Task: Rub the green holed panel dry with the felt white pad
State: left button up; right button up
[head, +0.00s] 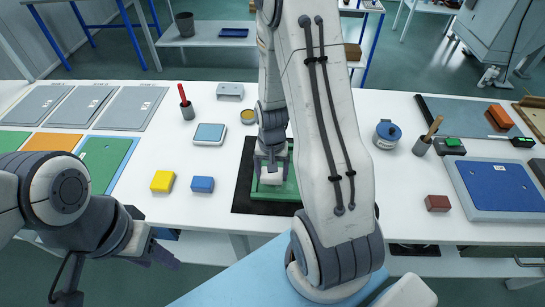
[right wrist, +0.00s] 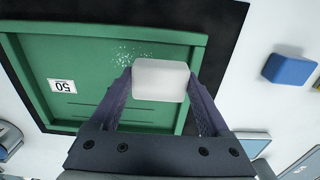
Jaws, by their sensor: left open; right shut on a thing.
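The green panel (right wrist: 88,72) lies on a black mat (head: 240,192), with a white "50" label and thin dark slots. In the head view the green panel (head: 285,190) is largely hidden by my right arm. My right gripper (right wrist: 160,78) is shut on the white felt pad (right wrist: 160,88), held over the panel near one edge. I cannot tell whether the pad touches it. Small whitish drops (right wrist: 128,54) show on the panel beside the pad. My left gripper (head: 160,256) is open and empty, in front of the table's front edge.
A yellow block (head: 162,181) and a blue block (head: 202,184) stand left of the mat. Another green panel (head: 108,158) lies at the left. A blue panel (head: 500,187), a red-brown block (head: 438,203) and a blue-lidded jar (head: 387,134) are at the right.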

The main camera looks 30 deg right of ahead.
notch_tip(320, 180, up, 2)
jog(key=shift+r+p, duration=0.1)
jog(key=shift+p, duration=0.55)
jog(key=shift+d+r+p, duration=0.1)
jog(key=shift+r+p, duration=1)
jog(key=shift+r, duration=0.1)
